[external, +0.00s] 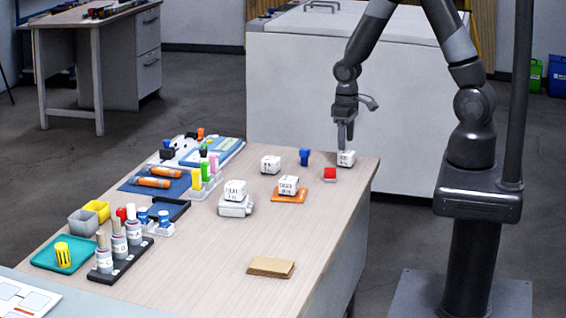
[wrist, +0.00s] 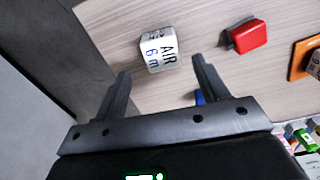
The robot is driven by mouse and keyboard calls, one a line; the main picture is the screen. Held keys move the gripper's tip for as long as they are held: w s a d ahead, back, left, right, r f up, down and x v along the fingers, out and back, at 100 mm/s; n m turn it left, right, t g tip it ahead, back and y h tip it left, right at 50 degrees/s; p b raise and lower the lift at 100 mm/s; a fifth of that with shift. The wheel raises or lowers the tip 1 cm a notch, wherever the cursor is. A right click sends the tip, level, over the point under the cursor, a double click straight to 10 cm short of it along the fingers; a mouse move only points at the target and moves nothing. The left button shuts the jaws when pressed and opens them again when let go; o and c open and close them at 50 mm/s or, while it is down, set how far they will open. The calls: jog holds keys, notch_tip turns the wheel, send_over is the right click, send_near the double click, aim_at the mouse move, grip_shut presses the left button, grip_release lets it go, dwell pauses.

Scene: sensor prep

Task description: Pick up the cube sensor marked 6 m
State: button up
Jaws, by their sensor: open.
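The white cube sensor marked "AIR 6 m" (wrist: 158,50) lies on the table just beyond my fingertips in the wrist view, between the lines of the two fingers. In the external view the cube (external: 346,158) sits near the table's far right corner. My gripper (wrist: 160,75) is open and empty, pointing down at the table. In the external view my gripper (external: 345,142) is right by the cube, overlapping it in the picture; whether they touch I cannot tell.
A red block (wrist: 248,37) lies close beside the cube, and a blue item (external: 304,157) stands nearby. Other white cubes (external: 270,164) stand further left, one on an orange tray (external: 298,198). The table edge is close to the cube. The front right tabletop is mostly clear around a cardboard piece (external: 270,267).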

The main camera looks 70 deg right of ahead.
aim_at(346, 152)
jog(key=shift+s+a+f, duration=0.1)
jog(key=shift+f, duration=1.3)
jog(key=shift+s+a+f, duration=0.1)
jog(key=shift+f, duration=1.3)
jog(key=shift+c, duration=0.6)
jog(key=c, duration=1)
jog(key=shift+o, duration=0.2)
jog(key=shift+r, duration=0.1)
